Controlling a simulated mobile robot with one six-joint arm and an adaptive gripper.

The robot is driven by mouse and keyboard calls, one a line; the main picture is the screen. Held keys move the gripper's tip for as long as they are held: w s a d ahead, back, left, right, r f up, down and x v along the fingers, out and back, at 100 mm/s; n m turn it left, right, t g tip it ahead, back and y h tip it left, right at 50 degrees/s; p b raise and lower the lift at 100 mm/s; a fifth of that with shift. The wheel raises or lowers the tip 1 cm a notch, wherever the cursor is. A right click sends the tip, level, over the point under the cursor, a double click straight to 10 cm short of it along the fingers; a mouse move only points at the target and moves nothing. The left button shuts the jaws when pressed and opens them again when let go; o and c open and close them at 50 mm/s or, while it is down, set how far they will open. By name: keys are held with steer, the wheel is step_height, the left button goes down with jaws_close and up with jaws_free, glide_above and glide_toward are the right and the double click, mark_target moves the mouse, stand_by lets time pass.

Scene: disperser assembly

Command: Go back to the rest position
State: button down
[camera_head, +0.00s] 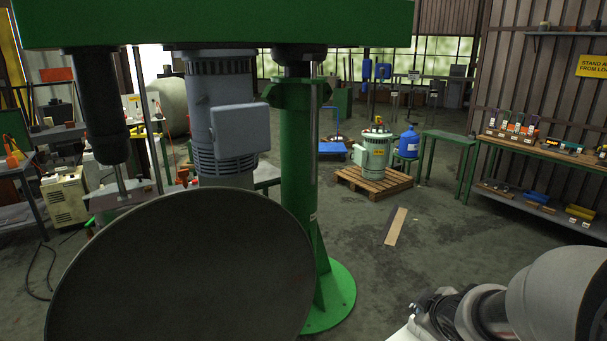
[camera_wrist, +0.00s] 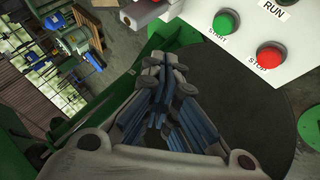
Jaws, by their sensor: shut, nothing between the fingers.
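My gripper (camera_wrist: 165,90) shows in the wrist view with its fingers drawn together and nothing between them. Just beyond it is a white control panel (camera_wrist: 250,62) with a green START button (camera_wrist: 225,22) and a red STOP button (camera_wrist: 269,55). A RUN label sits at the panel's top edge. The fingertips are near the panel's lower left side; I cannot tell whether they touch it. In the head view my arm enters at the lower right, and the gripper itself cannot be made out there.
The green disperser column (camera_head: 298,170) stands in front with a grey motor (camera_head: 220,120) and a large dark round disc (camera_head: 185,270). A wooden pallet (camera_head: 350,182) lies behind. A workbench (camera_head: 545,150) runs along the right wall. Floor between is mostly clear, with a loose board (camera_head: 396,226).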

steer(key=s+a+r+m+g+h, duration=0.1)
steer(key=s+a+r+m+h, duration=0.1)
steer(key=s+r+m, duration=0.6)
steer(key=s+a+g+y, duration=0.1)
steer(key=s+a, duration=0.4)
steer(key=s, duration=0.4)
steer(key=s+a+g+y, duration=0.2)
steer(key=s+a, duration=0.3)
steer(key=s, duration=0.4)
steer(key=shift+a+f+y, duration=0.15)
steer(key=shift+a+y, duration=0.05)
steer(key=shift+y, duration=0.1)
steer(key=shift+w, duration=0.1)
